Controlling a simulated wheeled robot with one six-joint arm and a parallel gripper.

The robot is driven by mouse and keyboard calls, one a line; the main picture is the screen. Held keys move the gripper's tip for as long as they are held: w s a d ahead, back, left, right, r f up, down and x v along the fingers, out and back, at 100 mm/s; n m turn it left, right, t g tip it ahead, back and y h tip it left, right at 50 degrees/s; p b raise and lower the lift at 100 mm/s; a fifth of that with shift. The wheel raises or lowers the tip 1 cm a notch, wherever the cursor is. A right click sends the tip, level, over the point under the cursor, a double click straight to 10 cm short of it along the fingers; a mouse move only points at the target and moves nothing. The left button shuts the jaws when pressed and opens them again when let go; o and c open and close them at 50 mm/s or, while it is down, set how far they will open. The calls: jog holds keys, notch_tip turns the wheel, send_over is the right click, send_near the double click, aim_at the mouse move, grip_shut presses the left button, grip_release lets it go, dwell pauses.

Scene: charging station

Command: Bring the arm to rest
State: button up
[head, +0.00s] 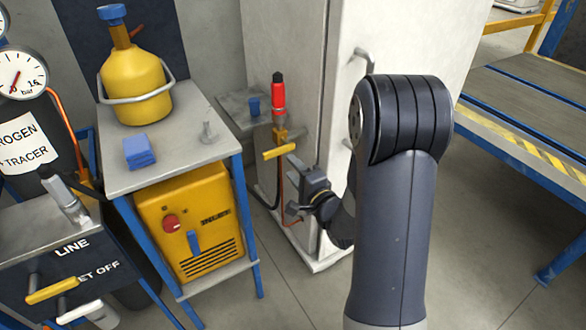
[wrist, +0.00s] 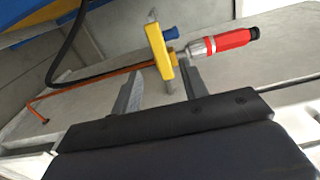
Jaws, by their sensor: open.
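My arm (head: 400,200) stands bent in the head view, its dark elbow raised in front of the white cabinet. My gripper (head: 293,187) is low beside the cabinet's left side, just below a yellow valve handle (head: 282,151). In the wrist view my gripper (wrist: 163,74) has its two grey fingers apart. The yellow handle (wrist: 158,50) shows in line with the gap between the fingertips. I cannot tell whether a finger touches it. A red-capped fitting (wrist: 228,41) joins the valve; it stands upright in the head view (head: 278,98).
The white cabinet (head: 290,60) is close to my gripper. A copper pipe (wrist: 90,76) and black hose (wrist: 68,45) run by the valve. A cart (head: 180,165) with a yellow bottle (head: 135,88) stands left. A workbench (head: 535,110) is right; floor (head: 480,240) before it is clear.

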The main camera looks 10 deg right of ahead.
aim_at(278, 154)
jog(key=b+x, duration=0.1)
jog(key=x, duration=0.9)
jog(key=shift+w+a, duration=0.15)
jog(key=shift+w, duration=0.2)
jog(key=shift+f, duration=0.1)
jog(key=p+v, duration=0.1)
jog(key=v, duration=0.9)
jog(key=b+x, duration=0.1)
jog(key=x, duration=0.9)
jog(key=shift+w+f+n, duration=0.1)
jog(key=shift+f+n, duration=0.05)
jog(key=shift+n, duration=0.15)
jog(key=shift+f+n+b, duration=0.3)
jog(key=shift+n+b, duration=0.3)
jog(key=shift+n, duration=0.5)
